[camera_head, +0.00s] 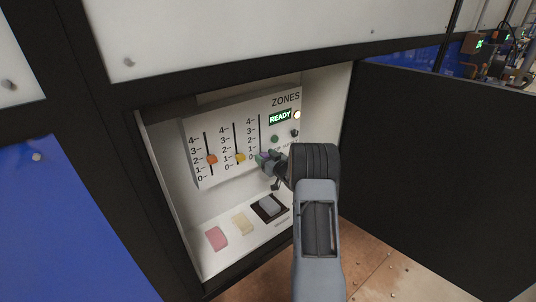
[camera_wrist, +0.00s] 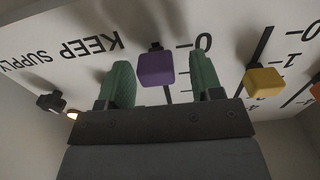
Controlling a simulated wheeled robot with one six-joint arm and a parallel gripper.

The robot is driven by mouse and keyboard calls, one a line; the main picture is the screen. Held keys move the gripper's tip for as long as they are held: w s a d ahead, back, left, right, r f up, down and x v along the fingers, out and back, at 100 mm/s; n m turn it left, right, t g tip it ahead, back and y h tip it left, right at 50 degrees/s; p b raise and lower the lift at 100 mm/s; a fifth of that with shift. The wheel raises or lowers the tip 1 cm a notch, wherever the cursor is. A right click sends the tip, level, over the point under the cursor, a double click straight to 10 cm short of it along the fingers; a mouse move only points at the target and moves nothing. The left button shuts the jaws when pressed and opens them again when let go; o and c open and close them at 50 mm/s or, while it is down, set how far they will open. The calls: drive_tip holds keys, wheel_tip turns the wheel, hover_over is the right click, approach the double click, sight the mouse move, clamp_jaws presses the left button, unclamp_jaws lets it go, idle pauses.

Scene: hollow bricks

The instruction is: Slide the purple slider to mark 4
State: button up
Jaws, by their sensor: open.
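The purple slider (camera_wrist: 156,68) sits at the 0 end of its vertical slot, beside the 0 mark, in the wrist view. In the head view, the purple slider (camera_head: 264,155) is only a small patch, largely hidden by my gripper (camera_head: 266,161). My gripper (camera_wrist: 163,72) is open, with one green finger on each side of the purple knob. Gaps show between the knob and both fingers. The third scale, with its 4 mark (camera_head: 250,121) at the top, belongs to this slot. Its upper slot is clear in the head view.
The orange slider (camera_head: 211,159) stands near 2 and the yellow slider (camera_head: 240,157) near 1 on the same panel. A lit READY display (camera_head: 280,117), a green button (camera_head: 275,139) and a dark knob (camera_head: 295,133) are to the right.

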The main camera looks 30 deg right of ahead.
drive_tip(key=shift+w, duration=0.4)
clamp_jaws()
idle(0.4)
